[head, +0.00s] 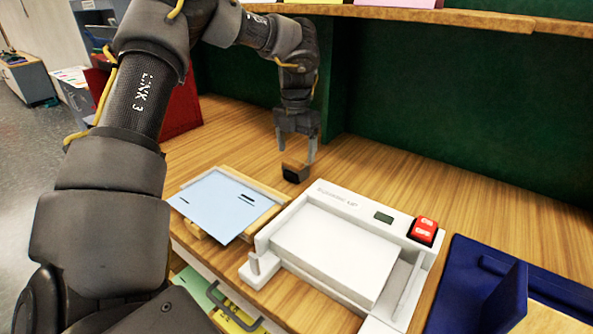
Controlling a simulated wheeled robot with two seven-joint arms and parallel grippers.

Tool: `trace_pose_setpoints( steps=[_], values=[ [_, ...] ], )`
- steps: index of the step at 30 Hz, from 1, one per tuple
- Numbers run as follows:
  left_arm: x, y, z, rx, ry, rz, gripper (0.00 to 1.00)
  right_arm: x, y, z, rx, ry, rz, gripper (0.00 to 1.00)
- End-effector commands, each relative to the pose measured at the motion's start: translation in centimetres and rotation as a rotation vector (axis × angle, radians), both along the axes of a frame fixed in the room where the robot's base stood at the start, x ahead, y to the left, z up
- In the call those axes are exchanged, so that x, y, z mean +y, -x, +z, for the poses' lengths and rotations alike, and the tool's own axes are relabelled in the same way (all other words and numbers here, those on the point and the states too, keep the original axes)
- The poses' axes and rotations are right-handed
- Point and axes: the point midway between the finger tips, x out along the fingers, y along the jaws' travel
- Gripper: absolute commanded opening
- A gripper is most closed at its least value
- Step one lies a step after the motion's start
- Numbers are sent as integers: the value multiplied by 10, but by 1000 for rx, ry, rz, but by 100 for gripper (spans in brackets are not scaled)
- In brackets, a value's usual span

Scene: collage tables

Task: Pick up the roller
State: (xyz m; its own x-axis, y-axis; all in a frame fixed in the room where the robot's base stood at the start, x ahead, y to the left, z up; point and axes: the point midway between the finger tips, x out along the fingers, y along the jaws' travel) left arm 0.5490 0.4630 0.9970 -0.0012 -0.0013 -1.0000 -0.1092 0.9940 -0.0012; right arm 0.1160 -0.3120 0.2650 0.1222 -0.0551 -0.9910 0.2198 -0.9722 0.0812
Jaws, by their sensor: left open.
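A small dark block-like thing with a wooden-brown top, which looks like the roller (295,172), sits on the wooden tabletop behind the white machine. My left gripper (297,151) is directly above it, pointing down, with its fingers apart. The fingertips are close to the top of the roller, one towards each side. I cannot tell whether they touch it. My right gripper is not in view.
A white machine (338,195) with a red switch stands in front of the roller. A light blue sheet (219,203) lies on a wooden board at left. A dark blue stand (471,283) is at right. A green back panel (460,95) and a shelf (410,13) bound the rear.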

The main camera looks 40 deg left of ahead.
Motion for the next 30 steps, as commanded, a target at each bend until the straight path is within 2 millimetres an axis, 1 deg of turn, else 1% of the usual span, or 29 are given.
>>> trace_pose_setpoints(
  steps=[3, 5, 8, 10, 12, 15, 23, 26, 30],
  values=[
    [0, 1, -2, 0, 0, 1, 78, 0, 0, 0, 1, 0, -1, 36],
    [0, 2, -6, 2, 1, 1, 78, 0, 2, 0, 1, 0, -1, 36],
    [-2, 6, -21, 5, 4, 0, 78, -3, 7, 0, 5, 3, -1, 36],
    [-4, 9, -31, 4, 3, 1, 78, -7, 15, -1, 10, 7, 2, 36],
    [-3, 8, -41, 3, 1, 2, 78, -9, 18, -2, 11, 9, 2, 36],
    [-3, 8, -49, 1, 1, 2, 78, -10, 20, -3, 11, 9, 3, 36],
    [-3, 8, -52, -1, 0, 1, 78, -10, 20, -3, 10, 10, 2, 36],
    [-3, 8, -52, -1, 0, 1, 66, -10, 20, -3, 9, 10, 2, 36],
    [-3, 8, -52, -1, 0, 2, 48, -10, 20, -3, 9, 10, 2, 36]
  ],
)
